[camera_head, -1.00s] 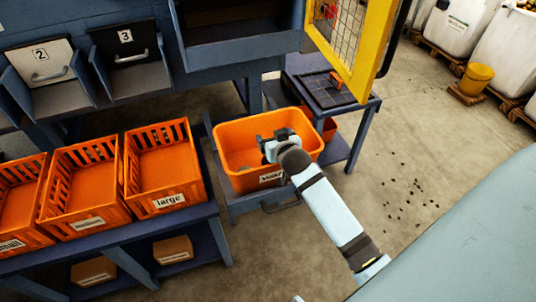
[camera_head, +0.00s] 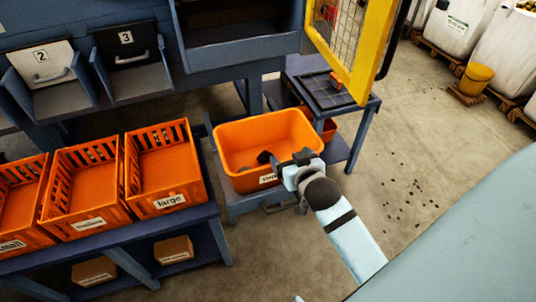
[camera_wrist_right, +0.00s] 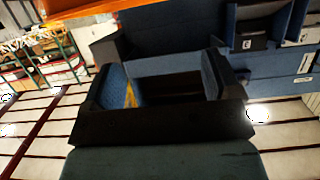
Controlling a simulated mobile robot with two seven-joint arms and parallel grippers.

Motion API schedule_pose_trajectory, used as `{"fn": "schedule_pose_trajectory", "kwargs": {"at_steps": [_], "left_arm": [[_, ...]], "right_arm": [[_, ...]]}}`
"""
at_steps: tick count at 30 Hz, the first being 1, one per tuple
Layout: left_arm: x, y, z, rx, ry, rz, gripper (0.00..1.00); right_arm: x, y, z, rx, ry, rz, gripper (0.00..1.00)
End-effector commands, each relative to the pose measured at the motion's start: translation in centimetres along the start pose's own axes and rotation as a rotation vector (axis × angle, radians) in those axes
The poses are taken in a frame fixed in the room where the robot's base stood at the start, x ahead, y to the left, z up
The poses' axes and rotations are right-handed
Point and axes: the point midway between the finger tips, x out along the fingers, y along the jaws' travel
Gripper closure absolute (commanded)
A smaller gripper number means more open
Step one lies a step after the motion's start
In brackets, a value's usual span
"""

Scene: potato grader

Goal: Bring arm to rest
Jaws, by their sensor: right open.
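My right arm reaches in from the lower right in the head view. Its gripper (camera_head: 284,157) is at the front right rim of the orange bin (camera_head: 232,134), partly over it and hiding part of its label. In the wrist view the two dark fingers of the right gripper (camera_wrist_right: 160,82) stand wide apart with nothing between them. My left gripper is not in view.
Several orange crates (camera_head: 187,198) stand on a blue bench to the left. The blue grader with chutes is behind. A yellow mesh guard (camera_head: 372,50) and a small side table (camera_head: 362,108) stand right of the bin. Open floor lies further right.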

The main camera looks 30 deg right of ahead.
Motion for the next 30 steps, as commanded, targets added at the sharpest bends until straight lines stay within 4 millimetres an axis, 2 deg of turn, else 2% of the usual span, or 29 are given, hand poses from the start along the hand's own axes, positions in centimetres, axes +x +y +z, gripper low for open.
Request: {"fn": "schedule_pose_trajectory", "kwargs": {"at_steps": [4, 11, 14, 17, 20, 21, 24, 25, 26, 27, 30], "left_arm": [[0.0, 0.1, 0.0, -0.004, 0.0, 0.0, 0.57], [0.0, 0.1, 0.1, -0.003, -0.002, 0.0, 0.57], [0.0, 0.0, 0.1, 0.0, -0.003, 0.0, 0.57], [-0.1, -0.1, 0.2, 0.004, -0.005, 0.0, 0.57], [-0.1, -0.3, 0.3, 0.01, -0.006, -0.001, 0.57], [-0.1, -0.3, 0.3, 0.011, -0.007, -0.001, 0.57], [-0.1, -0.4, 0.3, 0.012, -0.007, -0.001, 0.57], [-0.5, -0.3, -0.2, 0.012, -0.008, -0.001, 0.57], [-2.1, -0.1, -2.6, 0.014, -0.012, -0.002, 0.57], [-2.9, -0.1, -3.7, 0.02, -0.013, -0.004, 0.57], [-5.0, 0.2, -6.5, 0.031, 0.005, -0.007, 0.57]], "right_arm": [[-0.8, 0.0, 0.0, 0.0, 0.0, 0.0, 0.17], [-0.9, -0.1, 0.1, -0.002, -0.001, -0.002, 0.17], [-1.1, -0.9, 1.5, -0.019, -0.023, -0.036, 0.17], [-1.9, -3.3, 5.3, -0.062, -0.077, -0.129, 0.17], [-4.0, -6.6, 11.1, -0.112, -0.157, -0.264, 0.17], [-5.3, -7.9, 13.7, -0.133, -0.192, -0.322, 0.17], [-9.2, -10.7, 19.9, -0.165, -0.276, -0.458, 0.17], [-10.4, -11.2, 20.6, -0.172, -0.292, -0.488, 0.17], [-10.8, -10.9, 16.8, -0.172, -0.27, -0.474, 0.17], [-11.2, -10.8, 15.1, -0.177, -0.263, -0.469, 0.17], [-12.4, -10.5, 12.3, -0.19, -0.255, -0.466, 0.17]]}}
